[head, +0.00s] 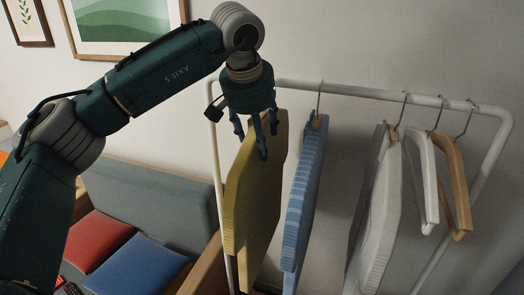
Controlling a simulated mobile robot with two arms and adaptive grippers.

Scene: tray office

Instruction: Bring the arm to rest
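My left gripper (258,142) comes in on the arm from the left and points down at the left end of the rack. My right gripper is not in view.
A white clothes rack (370,93) carries a blue garment (304,195), a pale grey garment (378,215), a white hanger (422,180) and a wooden hanger (457,190). A grey sofa (150,200) with a red cushion (98,238) and a blue cushion (137,268) stands at lower left.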

